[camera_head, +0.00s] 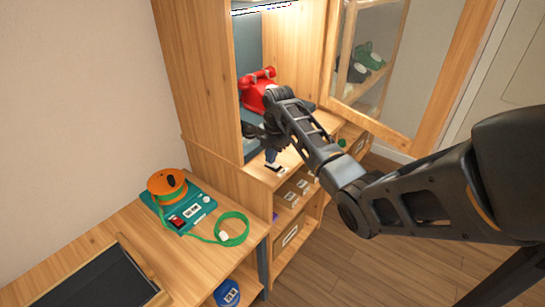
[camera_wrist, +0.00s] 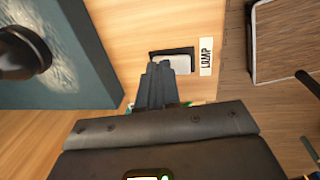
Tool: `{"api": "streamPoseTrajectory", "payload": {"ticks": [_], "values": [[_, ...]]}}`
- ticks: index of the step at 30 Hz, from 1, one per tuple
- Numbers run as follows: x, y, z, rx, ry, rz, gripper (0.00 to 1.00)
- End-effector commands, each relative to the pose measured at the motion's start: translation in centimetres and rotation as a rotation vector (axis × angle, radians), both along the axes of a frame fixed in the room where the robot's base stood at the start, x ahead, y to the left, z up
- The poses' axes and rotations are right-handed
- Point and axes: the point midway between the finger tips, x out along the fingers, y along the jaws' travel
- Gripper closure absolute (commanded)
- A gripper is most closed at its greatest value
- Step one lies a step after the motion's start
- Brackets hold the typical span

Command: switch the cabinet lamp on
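The lamp switch (camera_wrist: 181,64) is a pale rocker in a black frame, set in the wooden ledge in the wrist view. A white label reading "LAMP" (camera_wrist: 206,57) is beside it. The switch also shows at the front of the cabinet ledge in the head view (camera_head: 276,169). My gripper (camera_wrist: 160,68) has its fingers together and empty, with the tips over the left part of the switch. Whether they touch it cannot be told. In the head view my gripper (camera_head: 271,157) points down at the switch. The cabinet lamp strip (camera_head: 264,6) at the top looks bright white.
A red phone (camera_head: 258,90) stands inside the cabinet (camera_head: 190,70). The glass door (camera_head: 372,60) is open to the right. A teal box with an orange reel (camera_head: 167,184) and green cord lies on the lower desk (camera_head: 110,225). Small drawers are below the ledge.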

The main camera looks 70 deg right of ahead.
Motion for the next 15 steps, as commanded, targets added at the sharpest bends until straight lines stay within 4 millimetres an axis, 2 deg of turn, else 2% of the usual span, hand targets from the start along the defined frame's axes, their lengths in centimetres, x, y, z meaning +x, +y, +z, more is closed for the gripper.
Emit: {"api": "streamPoseTrajectory", "payload": {"ticks": [15], "values": [[-1.6,0.5,0.3,0.003,0.002,-0.001,1.0]]}}
